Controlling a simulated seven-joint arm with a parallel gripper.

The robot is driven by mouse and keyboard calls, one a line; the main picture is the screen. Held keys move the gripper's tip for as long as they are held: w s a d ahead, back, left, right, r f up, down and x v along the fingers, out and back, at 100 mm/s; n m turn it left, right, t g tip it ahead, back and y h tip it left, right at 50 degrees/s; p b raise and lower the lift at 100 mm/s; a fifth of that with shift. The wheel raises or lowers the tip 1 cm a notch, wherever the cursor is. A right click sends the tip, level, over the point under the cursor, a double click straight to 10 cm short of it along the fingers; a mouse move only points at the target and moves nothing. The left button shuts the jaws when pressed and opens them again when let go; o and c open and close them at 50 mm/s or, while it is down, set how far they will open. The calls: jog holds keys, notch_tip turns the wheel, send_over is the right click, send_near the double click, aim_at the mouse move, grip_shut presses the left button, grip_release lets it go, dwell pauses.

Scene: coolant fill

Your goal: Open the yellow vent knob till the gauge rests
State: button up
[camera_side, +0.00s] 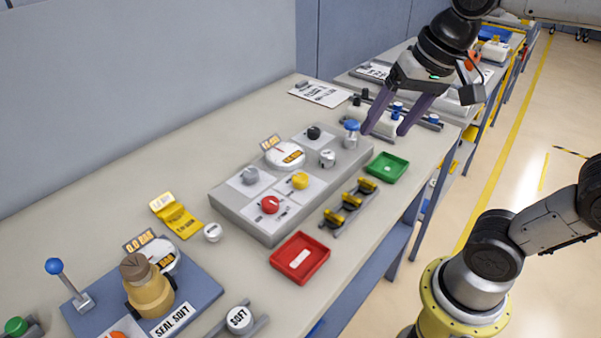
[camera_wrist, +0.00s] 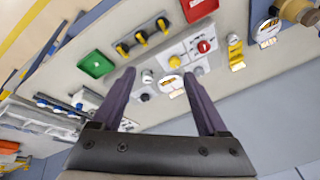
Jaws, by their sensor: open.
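The yellow vent knob (camera_side: 299,181) sits on a white plate on the grey panel (camera_side: 240,223), beside a red knob (camera_side: 270,204). It also shows in the wrist view (camera_wrist: 175,61). A round white gauge (camera_side: 286,155) with a small yellow display stands behind it on the panel; its needle is too small to read. My gripper (camera_side: 386,134) is open and empty, above the far right end of the panel and apart from the yellow knob. In the wrist view its two purple fingers (camera_wrist: 160,85) stand wide apart, with the gauge (camera_wrist: 175,87) visible between them.
A blue-topped valve (camera_side: 351,130) stands at the panel's right end, near my fingers. A green tray (camera_side: 387,167), a red tray (camera_side: 300,258) and a rack of several yellow-black parts (camera_side: 350,201) lie along the front.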

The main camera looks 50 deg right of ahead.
jog(key=w+m+g, duration=0.2)
jog(key=w+m, duration=0.2)
jog(key=w, duration=0.7)
jog(key=g, duration=0.2)
send_near(300, 177)
notch_tip(300, 177, down, 9)
jog(key=shift+w, duration=0.1)
grip_shut()
